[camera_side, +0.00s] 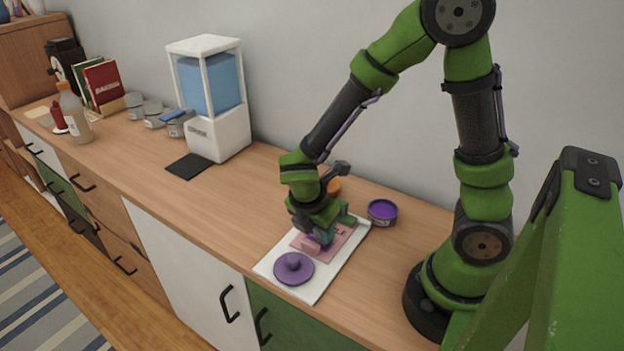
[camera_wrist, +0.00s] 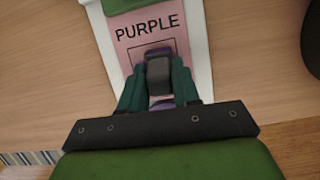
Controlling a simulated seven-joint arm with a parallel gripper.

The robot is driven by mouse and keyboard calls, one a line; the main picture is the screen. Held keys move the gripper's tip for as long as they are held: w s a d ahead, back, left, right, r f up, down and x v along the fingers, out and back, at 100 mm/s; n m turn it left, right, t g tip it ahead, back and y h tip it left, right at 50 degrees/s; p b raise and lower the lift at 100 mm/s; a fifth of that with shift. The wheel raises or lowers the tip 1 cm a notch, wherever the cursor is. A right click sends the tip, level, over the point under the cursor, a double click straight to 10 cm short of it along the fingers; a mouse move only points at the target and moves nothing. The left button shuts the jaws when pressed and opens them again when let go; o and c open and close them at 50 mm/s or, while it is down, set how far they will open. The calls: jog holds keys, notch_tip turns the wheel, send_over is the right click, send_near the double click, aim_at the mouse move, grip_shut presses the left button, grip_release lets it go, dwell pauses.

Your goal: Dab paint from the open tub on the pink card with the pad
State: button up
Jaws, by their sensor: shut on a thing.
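The pink card (camera_side: 341,238) lies on a white tray (camera_side: 329,272). It shows the printed word PURPLE and an outlined box in the wrist view (camera_wrist: 145,35). My gripper (camera_side: 322,236) is low over the card, shut on the pad (camera_wrist: 158,72), whose dark grip sits between the fingers over the box. Purple shows at the pad's lower edge; whether it is the pad or paint on the card I cannot tell, nor whether the pad touches. The open tub (camera_side: 382,211) of purple paint stands right of the tray. A purple knobbed lid (camera_side: 294,269) lies on the tray's front.
An orange item (camera_side: 333,186) stands behind my gripper, partly hidden. A white dispenser with a blue tank (camera_side: 211,95), a dark mat (camera_side: 189,166), grey tubs (camera_side: 154,116), a bottle (camera_side: 75,112) and books (camera_side: 102,82) are to the left. The counter between mat and tray is clear.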

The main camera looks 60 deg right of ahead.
jog(key=shift+w, duration=2.5)
jog(key=shift+r, duration=3)
notch_tip(320, 180, up, 3)
jog(key=shift+f, duration=0.1)
jog(key=shift+d+x, duration=0.2)
jog(key=shift+x, duration=0.9)
